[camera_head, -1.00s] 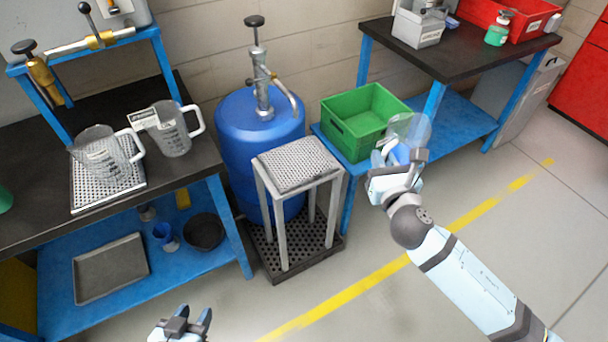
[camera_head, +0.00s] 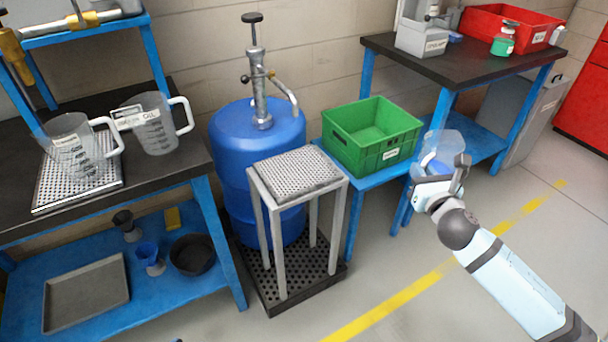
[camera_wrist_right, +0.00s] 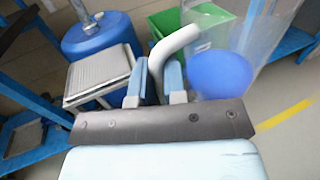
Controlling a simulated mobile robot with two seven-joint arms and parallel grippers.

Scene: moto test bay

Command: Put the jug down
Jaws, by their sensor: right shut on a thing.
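My right gripper (camera_head: 440,190) is shut on the white handle (camera_wrist_right: 172,45) of a clear jug (camera_head: 446,146). The jug has blue liquid (camera_wrist_right: 221,75) low in it. It hangs in the air in front of the blue lower shelf, to the right of the green bin. In the right wrist view the handle passes between the two fingers, and the clear jug wall (camera_wrist_right: 272,30) is to their right. The jug's base is partly hidden by my gripper in the head view. My left gripper is not in view.
A perforated metal stand (camera_head: 298,176) stands before a blue drum (camera_head: 228,135) with a pump; its top is clear. A green bin (camera_head: 390,155) sits right of it. Two other clear jugs (camera_head: 78,150) (camera_head: 158,135) are on the left bench. The black right-hand benchtop (camera_head: 400,50) holds containers.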

